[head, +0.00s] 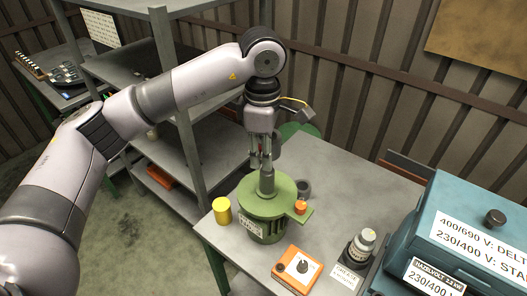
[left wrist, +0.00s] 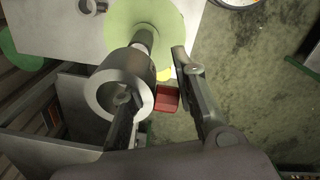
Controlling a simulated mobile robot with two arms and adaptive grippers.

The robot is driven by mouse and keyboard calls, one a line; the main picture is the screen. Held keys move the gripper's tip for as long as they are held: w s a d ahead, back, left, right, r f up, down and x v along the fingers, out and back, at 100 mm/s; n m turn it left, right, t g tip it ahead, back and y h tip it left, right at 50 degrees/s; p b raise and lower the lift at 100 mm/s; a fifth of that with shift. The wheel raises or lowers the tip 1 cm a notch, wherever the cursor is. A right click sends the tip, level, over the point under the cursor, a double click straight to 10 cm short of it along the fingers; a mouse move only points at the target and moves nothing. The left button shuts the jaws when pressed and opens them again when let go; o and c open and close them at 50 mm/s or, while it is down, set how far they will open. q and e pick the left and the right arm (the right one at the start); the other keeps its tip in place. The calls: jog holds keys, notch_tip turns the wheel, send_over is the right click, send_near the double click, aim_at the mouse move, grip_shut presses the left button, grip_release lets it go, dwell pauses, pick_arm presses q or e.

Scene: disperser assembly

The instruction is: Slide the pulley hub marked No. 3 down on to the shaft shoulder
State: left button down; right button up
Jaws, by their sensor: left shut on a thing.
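A grey ring-shaped hub (left wrist: 140,66) is held by my left gripper (head: 262,160). In the left wrist view one finger reaches into its bore and the other lies along its outside. The hub also shows beside the fingers in the head view (head: 276,145); no number on it can be read. Below stands the green motor (head: 246,205) with its grey upright shaft (head: 266,182). In the left wrist view the shaft (left wrist: 144,36) shows just beyond the hub; I cannot tell whether they touch. My right gripper is out of view.
On the grey table (head: 345,190), another grey ring (head: 304,187) lies behind the motor. A yellow cylinder (head: 222,211), an orange box (head: 295,269) and a bottle (head: 361,247) stand around it. A blue case (head: 450,235) fills the right. Metal shelves (head: 185,150) stand behind my left arm.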

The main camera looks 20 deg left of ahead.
pick_arm(q)
jog(key=shift+f+b, duration=1.85)
jog(key=shift+f, duration=0.5)
jog(key=shift+b, duration=0.3)
jog(key=shift+b, duration=0.5)
jog(key=shift+f+b, duration=0.9)
jog(key=shift+f, duration=0.15)
jog(key=shift+r, duration=0.2)
jog(key=shift+r, duration=0.55)
jog(key=shift+b, duration=0.4)
dwell(2.0)
jog(key=shift+f+b, duration=0.5)
jog(key=shift+f, duration=0.05)
